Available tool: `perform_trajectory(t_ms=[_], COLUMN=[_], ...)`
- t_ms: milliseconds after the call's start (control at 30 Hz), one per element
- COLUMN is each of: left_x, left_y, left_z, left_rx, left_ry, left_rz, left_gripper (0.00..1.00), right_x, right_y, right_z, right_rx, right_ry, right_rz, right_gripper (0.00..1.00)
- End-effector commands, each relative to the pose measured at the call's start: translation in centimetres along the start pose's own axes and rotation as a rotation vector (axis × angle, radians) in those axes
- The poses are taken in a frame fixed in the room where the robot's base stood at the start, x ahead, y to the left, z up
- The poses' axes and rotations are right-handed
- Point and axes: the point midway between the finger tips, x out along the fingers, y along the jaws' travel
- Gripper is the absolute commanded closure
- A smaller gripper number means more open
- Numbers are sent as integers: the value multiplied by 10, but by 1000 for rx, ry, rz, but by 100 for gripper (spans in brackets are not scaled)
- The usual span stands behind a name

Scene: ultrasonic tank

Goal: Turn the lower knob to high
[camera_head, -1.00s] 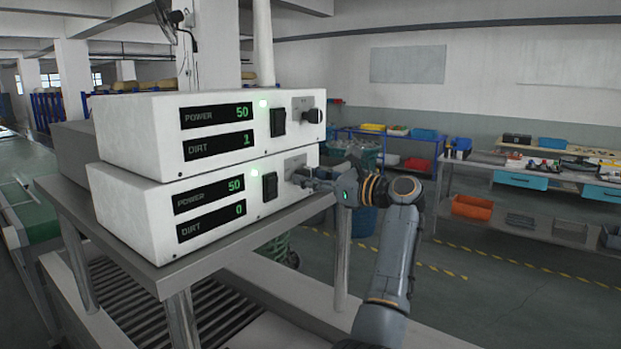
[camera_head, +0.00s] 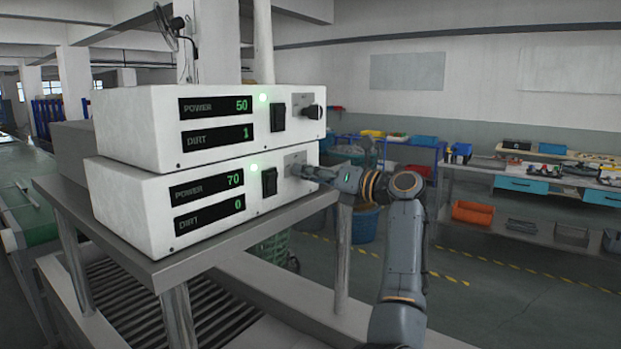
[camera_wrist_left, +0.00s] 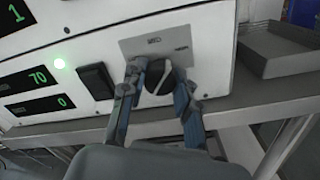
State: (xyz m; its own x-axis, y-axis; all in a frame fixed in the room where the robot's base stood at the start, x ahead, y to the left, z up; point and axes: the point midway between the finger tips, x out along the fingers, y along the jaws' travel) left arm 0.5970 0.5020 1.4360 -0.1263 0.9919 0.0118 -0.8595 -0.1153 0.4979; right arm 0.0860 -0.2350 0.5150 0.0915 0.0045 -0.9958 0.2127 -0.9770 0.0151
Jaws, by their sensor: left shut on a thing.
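Two white control boxes are stacked in the head view. The lower box (camera_head: 140,205) reads POWER 70 and DIRT 0 on its displays. My left gripper (camera_head: 304,172) is at the right end of its front panel and covers the lower knob there. In the left wrist view the lower knob (camera_wrist_left: 158,82) is dark and sits on a grey plate (camera_wrist_left: 172,42). My left gripper (camera_wrist_left: 157,84) has one finger on each side of the knob and is shut on it. My right gripper is not in view.
The upper box (camera_head: 135,125) reads POWER 50 and DIRT 1, with its own black knob (camera_head: 314,112) just above my gripper. Black switches and lit green lamps are left of the knobs. The boxes stand on a metal table (camera_head: 165,272). Shelves stand at the right back.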

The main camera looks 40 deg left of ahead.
Motion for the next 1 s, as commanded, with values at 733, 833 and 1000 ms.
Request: perform_trajectory(t_ms=[733,833,1000], left_x=[0,0,0], left_y=[2,2,2], left_z=[2,2,2], left_rx=[374,380,382], left_ry=[-11,-12,-12], left_rz=[0,0,0], left_gripper=[100,100,100], right_x=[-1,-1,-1], right_y=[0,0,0], right_z=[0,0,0], right_rx=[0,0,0], right_ry=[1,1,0], right_rz=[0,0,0], right_gripper=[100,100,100])
